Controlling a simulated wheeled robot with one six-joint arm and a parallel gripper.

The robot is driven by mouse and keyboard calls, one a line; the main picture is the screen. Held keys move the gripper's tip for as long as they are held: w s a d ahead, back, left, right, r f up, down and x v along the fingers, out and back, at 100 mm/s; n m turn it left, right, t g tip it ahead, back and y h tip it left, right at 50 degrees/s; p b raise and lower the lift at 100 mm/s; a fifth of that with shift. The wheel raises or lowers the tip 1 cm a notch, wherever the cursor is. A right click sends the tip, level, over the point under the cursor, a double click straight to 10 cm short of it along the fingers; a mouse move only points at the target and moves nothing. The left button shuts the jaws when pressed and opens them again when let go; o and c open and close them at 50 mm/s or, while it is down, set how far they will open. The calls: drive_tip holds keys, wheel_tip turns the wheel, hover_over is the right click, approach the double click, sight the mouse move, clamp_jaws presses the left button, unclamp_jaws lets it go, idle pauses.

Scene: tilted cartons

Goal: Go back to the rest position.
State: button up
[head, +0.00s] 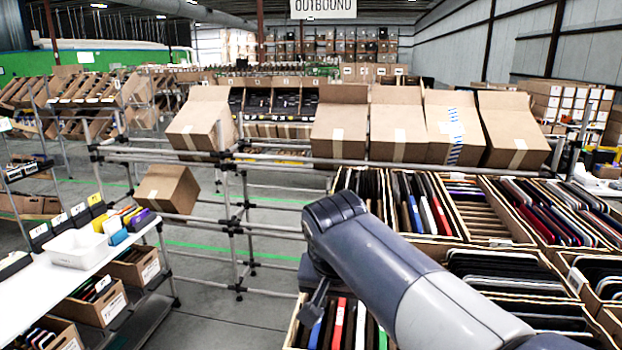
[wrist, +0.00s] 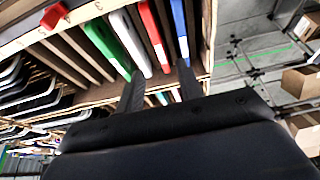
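My gripper (wrist: 160,78) shows in the wrist view with its two dark fingers apart and nothing visible between them. Beyond the fingertips is a wooden-looking divided carton (wrist: 205,76) holding thin upright items: a green one (wrist: 105,45), a white one (wrist: 130,42), a red one (wrist: 153,35) and a blue one (wrist: 180,30). I cannot tell how far the fingertips are from them. In the head view my arm reaches forward from the lower right, and its end points down over this carton (head: 294,328); the arm mostly hides the gripper there.
Divided cartons of thin items (head: 520,262) fill the right side. Tilted brown cartons (head: 398,125) stand on a pipe rack (head: 228,160) ahead, one hanging lower (head: 167,188). A white table (head: 100,268) with a white bin (head: 77,248) is at left. Floor (head: 205,322) shows between.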

sight(339, 322)
drive_tip(key=p+x, duration=0.1)
drive_tip(key=x, duration=0.8)
drive_tip(key=shift+d+f+p, duration=0.25)
drive_tip(key=shift+f+p, duration=0.1)
drive_tip(key=shift+w+f, duration=0.15)
drive_tip(key=shift+r, duration=0.5)
